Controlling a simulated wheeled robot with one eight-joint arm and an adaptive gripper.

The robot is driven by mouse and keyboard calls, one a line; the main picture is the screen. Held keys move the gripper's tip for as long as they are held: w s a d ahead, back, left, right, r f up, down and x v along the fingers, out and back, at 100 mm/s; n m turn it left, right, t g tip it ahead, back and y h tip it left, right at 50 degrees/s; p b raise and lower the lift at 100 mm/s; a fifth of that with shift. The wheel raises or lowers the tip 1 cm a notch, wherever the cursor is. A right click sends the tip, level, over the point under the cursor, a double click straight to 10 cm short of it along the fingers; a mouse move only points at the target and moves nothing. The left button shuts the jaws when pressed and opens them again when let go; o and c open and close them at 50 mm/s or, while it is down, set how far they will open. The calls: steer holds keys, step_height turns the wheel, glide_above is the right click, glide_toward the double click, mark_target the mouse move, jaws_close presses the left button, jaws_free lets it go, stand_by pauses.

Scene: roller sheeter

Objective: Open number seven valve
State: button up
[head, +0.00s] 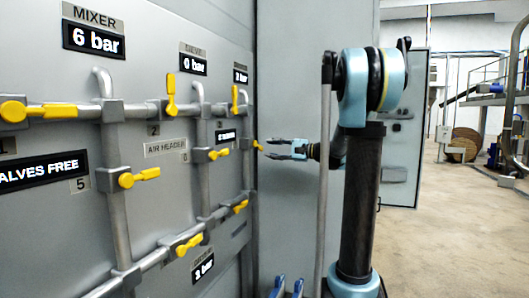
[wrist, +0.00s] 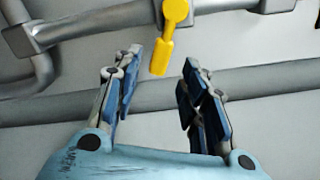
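My gripper (head: 271,149) is open at the pipe panel, its fingers pointing left at a small yellow valve handle (head: 258,145) on the right-hand pipe. In the wrist view a yellow handle (wrist: 163,56) hangs from a grey valve body and points down, slightly left. It lies in line with the gap between the open fingertips (wrist: 160,68), and no finger visibly grips it. No number seven tag is readable, so I cannot tell from a label which valve is seven.
Other yellow handles sit on the panel, including one beside the 5 tag (head: 80,184) and one above the 2 tag (head: 153,129). Grey pipes (head: 117,205) run across the panel. A grey cabinet (head: 404,150) stands behind my arm. Open floor (head: 450,235) lies to the right.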

steer(key=shift+v, duration=2.95)
steer(key=shift+c, duration=0.3)
